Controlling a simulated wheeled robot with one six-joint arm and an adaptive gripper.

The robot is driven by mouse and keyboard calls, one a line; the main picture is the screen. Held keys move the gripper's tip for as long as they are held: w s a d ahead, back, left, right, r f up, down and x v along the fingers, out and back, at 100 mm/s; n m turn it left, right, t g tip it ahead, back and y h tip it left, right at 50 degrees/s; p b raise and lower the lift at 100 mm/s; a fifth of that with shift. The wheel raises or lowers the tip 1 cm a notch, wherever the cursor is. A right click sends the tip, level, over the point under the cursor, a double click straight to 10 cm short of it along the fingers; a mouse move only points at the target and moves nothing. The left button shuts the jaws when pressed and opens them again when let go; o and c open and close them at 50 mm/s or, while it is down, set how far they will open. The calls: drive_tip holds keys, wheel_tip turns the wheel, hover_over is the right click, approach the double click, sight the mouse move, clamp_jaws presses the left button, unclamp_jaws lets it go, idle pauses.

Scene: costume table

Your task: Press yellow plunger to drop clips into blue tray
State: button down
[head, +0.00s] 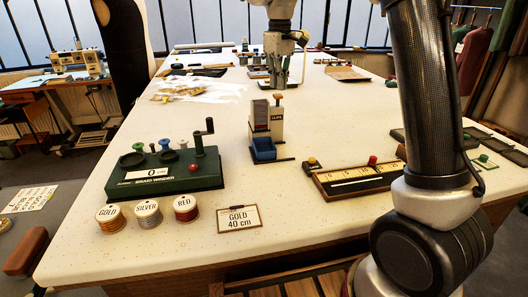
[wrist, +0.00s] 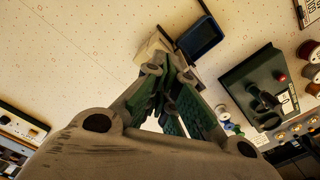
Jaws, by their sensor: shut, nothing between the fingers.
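The clip dispenser (head: 273,122) is a pale upright box labelled "CLIPS" with a dark front, standing mid-table. Its yellow plunger (head: 278,97) sticks up at the top. The blue tray (head: 263,150) sits at its front foot; I cannot make out clips in it. My gripper (head: 280,84) is shut and empty, pointing down just over the plunger; I cannot tell whether it touches. In the wrist view, the fingertips (wrist: 173,66) overlap the pale dispenser body (wrist: 152,47) and hide the plunger. The blue tray (wrist: 199,40) shows beyond them.
A green braid winder (head: 165,176) stands to the left, with gold, silver and red spools (head: 148,213) before it. A "GOLD 40 cm" card (head: 239,219) lies in front. A wooden box with a red knob (head: 360,179) is to the right. Clear table surrounds the dispenser.

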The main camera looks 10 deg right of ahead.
sight(278, 95)
drive_tip(key=shift+f, duration=0.1)
drive_tip(key=shift+f, duration=1.8)
drive_tip(key=shift+r, duration=1.9)
drive_tip(key=shift+f, duration=0.1)
drive_tip(key=shift+f, duration=1.8)
drive_tip(key=shift+r, duration=1.9)
